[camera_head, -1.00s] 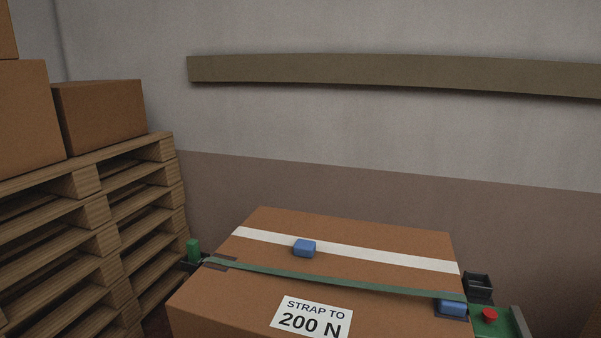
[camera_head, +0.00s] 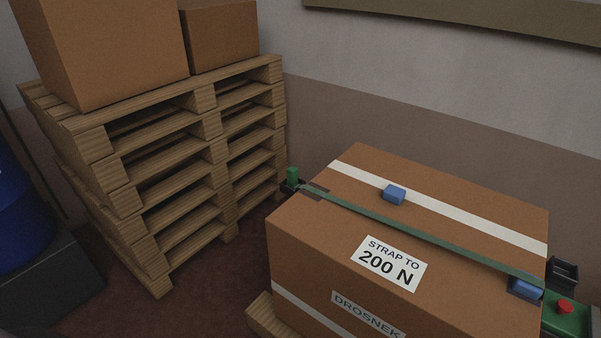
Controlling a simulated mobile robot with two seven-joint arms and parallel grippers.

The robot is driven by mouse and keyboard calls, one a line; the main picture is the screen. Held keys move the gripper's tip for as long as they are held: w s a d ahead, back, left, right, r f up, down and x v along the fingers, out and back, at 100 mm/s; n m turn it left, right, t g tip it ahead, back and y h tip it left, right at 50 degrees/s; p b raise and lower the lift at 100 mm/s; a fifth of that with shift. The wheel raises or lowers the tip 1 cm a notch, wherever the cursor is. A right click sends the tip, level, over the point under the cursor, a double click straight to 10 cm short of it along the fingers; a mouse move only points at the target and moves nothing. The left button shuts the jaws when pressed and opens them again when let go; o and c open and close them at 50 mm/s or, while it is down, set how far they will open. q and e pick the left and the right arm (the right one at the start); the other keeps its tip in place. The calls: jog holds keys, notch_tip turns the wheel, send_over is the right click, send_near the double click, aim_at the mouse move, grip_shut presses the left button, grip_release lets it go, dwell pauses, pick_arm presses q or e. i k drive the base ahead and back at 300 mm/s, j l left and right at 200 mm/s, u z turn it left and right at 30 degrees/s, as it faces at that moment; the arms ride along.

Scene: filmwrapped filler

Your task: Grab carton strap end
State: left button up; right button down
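The brown carton (camera_head: 310,232) stands at the lower right, labelled "STRAP TO 200 N" and "DROSNEK". A green strap (camera_head: 430,237) lies across its top from the left edge to the right edge. At the left edge the strap meets a dark patch beside a small green piece (camera_head: 292,175); I cannot tell where its loose end is. A blue block (camera_head: 394,195) sits on top by the white tape (camera_head: 450,217). Another blue piece (camera_head: 525,290) is at the strap's right end. Neither of my grippers is in view.
A tall stack of wooden pallets (camera_head: 165,215) with two cartons (camera_head: 222,38) on top stands at the left. A blue drum (camera_head: 22,215) is at the far left. A green unit with a red button (camera_head: 565,307) and a black bin (camera_head: 563,272) are at the right. Dark floor (camera_head: 205,300) shows between pallets and carton.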

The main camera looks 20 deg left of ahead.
aim_at(292, 172)
jog(key=i+j+z, duration=0.25)
jog(key=j, duration=0.25)
jog(key=i+j+z, duration=0.1)
jog(key=j+z, duration=0.2)
jog(key=j, duration=0.25)
jog(key=i+j+z, duration=0.1)
jog(key=j+z, duration=0.15)
jog(key=j, duration=0.3)
jog(key=j+z, duration=0.25)
jog(key=j, duration=0.35)
